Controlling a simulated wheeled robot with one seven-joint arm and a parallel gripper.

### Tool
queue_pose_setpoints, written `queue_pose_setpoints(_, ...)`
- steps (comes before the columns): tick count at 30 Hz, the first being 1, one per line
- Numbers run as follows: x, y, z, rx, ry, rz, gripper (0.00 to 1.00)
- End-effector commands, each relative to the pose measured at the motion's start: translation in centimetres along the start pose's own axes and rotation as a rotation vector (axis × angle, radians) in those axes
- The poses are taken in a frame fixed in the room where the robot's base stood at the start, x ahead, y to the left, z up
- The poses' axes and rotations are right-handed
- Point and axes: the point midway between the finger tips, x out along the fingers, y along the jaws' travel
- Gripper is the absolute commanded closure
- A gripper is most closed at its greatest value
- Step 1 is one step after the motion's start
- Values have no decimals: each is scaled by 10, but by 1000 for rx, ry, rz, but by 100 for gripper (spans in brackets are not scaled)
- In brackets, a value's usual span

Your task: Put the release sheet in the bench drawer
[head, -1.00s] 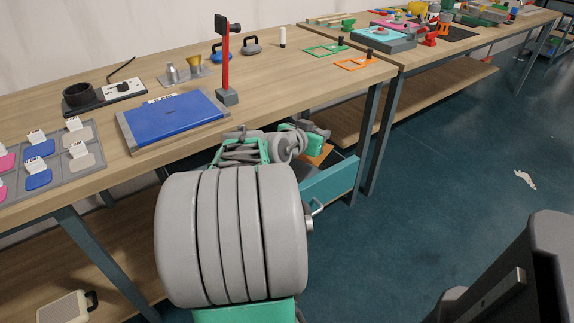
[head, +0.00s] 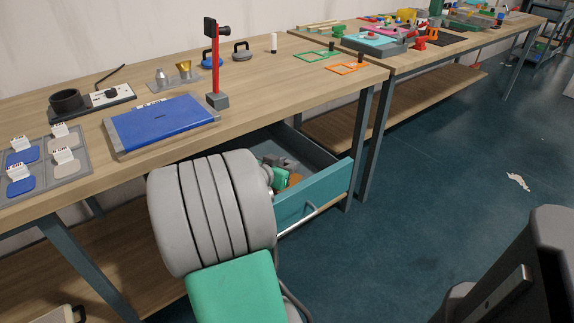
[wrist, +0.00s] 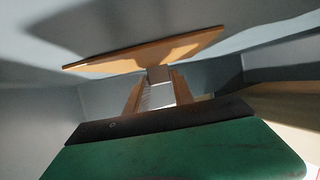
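The release sheet is a thin orange-tan sheet with a small tab. In the wrist view the sheet (wrist: 150,50) is just beyond my fingertips, and the tab fits between the two fingers of my gripper (wrist: 158,82). My gripper looks shut on this tab. In the head view a small orange part of the sheet (head: 295,179) shows inside the open bench drawer (head: 325,187), beside my gripper. The drawer has a teal front and grey inner walls. My own arm hides much of the drawer. I cannot tell whether the sheet touches the drawer floor.
The wooden bench top (head: 270,90) is above the drawer. On it are a blue panel (head: 165,123), a red post (head: 215,70), a grey tray of cards (head: 75,165) and orange and green frames. A bench leg (head: 362,150) stands right of the drawer. The floor to the right is mostly clear.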

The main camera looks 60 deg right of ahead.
Motion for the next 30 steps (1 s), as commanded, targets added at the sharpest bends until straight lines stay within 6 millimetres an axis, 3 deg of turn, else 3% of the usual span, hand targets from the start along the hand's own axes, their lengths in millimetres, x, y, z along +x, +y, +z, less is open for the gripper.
queue_pose_setpoints(7, 0, 0, 0, 0, 0, 0, 50)
queue_pose_setpoints(16, -2, 0, -6, 0, 0, 0, 50)
queue_pose_setpoints(24, -55, -1, -5, -1, 0, -5, 50)
queue_pose_setpoints(30, -76, 0, -4, 0, 0, -1, 50)
